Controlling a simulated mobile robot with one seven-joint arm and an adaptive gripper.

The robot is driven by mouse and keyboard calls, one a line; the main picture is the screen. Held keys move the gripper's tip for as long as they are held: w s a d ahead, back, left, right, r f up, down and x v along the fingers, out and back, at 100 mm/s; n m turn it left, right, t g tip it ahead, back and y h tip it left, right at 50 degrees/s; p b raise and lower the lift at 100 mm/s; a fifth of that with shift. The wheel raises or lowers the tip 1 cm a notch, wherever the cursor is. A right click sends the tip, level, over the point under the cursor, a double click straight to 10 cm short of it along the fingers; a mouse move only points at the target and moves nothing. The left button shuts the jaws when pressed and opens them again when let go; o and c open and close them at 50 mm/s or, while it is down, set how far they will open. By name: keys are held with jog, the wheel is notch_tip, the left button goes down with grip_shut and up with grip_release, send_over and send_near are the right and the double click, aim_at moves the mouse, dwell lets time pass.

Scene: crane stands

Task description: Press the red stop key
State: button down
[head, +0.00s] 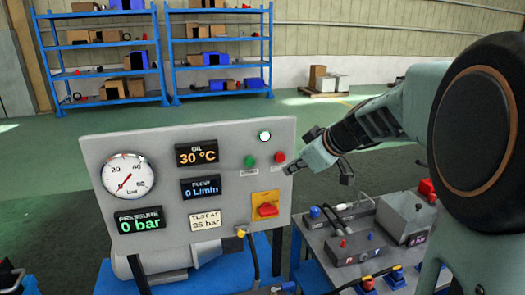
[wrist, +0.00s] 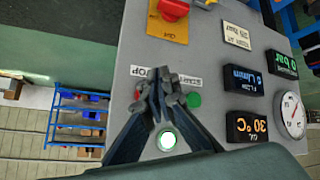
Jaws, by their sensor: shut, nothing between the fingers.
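The red stop key (head: 279,157) is a small round button on the right side of the grey panel (head: 150,250), right of the green start key (head: 250,161). My gripper (head: 291,169) is shut and empty, its tips just right of and below the red key. I cannot tell whether they touch the panel. In the wrist view the shut fingertips (wrist: 160,86) lie by the STOP label (wrist: 150,72), and the fingers hide most or all of the red key. The green key (wrist: 193,100) shows just right of them.
A red rotary switch (head: 267,209) on a yellow plate sits below the keys. A lit white lamp (head: 265,136) is above them. A gauge (head: 128,175) and displays fill the panel's left. A bench (head: 345,265) with boxes and cables stands at right, blue shelves (head: 155,50) behind.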

aim_at(280, 157)
jog(key=shift+w+a, duration=0.15)
jog(key=shift+w, duration=0.65)
jog(key=shift+w+a, duration=0.15)
jog(key=shift+w, duration=0.6)
jog(key=shift+b, duration=0.35)
jog(key=shift+w+a, duration=0.1)
jog(key=shift+w, duration=0.3)
jog(key=shift+w+a+b, duration=0.1)
jog(key=shift+w+b, duration=0.25)
jog(key=shift+w, duration=0.15)
dwell(0.5)
jog(key=shift+s, duration=0.1)
dwell(0.4)
jog(key=shift+s+f+b, duration=0.1)
jog(key=shift+s+b, duration=0.3)
jog(key=shift+b, duration=0.35)
jog(key=shift+s, duration=0.4)
jog(key=shift+d+b, duration=0.2)
jog(key=shift+b, duration=0.15)
